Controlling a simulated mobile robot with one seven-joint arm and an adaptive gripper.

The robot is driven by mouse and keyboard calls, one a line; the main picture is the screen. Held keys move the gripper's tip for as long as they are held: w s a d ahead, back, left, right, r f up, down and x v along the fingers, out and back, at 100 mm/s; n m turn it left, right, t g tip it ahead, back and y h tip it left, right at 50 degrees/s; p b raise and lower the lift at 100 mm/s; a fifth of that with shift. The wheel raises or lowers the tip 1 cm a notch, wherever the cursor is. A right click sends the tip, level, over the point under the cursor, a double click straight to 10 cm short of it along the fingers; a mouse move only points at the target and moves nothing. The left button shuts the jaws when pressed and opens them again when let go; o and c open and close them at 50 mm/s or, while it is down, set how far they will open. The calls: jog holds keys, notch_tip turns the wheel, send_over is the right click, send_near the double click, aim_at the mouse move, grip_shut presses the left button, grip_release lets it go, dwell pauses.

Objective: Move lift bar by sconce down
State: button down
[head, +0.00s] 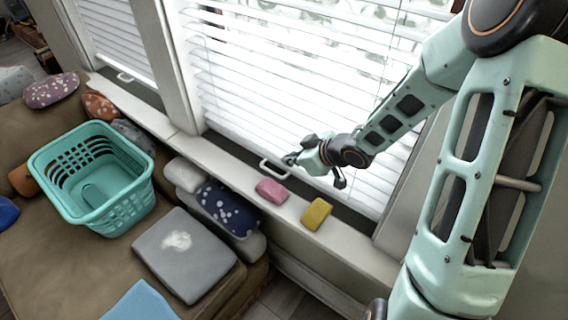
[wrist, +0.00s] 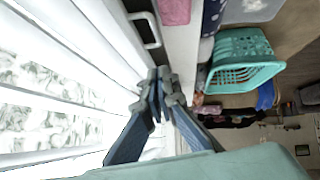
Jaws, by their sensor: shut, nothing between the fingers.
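A white lift bar (head: 271,175) sticks out at the bottom of the right window's blind, just above the sill. It also shows in the wrist view (wrist: 155,30), at upper middle. My gripper (head: 291,159) is in front of the blind, just to the right of this bar. In the wrist view its fingertips (wrist: 164,84) are together and empty, and the bar appears apart from them. A second lift bar (head: 125,77) is at the bottom of the left window's blind. No sconce is visible in either view.
A pink sponge-like block (head: 271,190) and a yellow one (head: 316,213) lie on the white sill (head: 225,172) near my gripper. A teal basket (head: 135,215) stands on the brown seat, with cushions around it. The blind is close beside the fingers.

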jog(key=b, duration=0.3)
send_over(276, 175)
jog(key=s, duration=0.1)
jog(key=f, duration=0.6)
jog(key=shift+a+f, duration=0.25)
jog(key=shift+f, duration=0.15)
jog(key=f, duration=0.3)
jog(key=shift+w+d+f, duration=0.15)
jog(key=shift+w, duration=0.2)
jog(key=shift+f, duration=0.4)
notch_tip(276, 175, down, 3)
jog(key=b, duration=0.3)
jog(key=shift+d+r, duration=0.1)
jog(key=shift+r, duration=0.1)
jog(key=shift+s, duration=0.1)
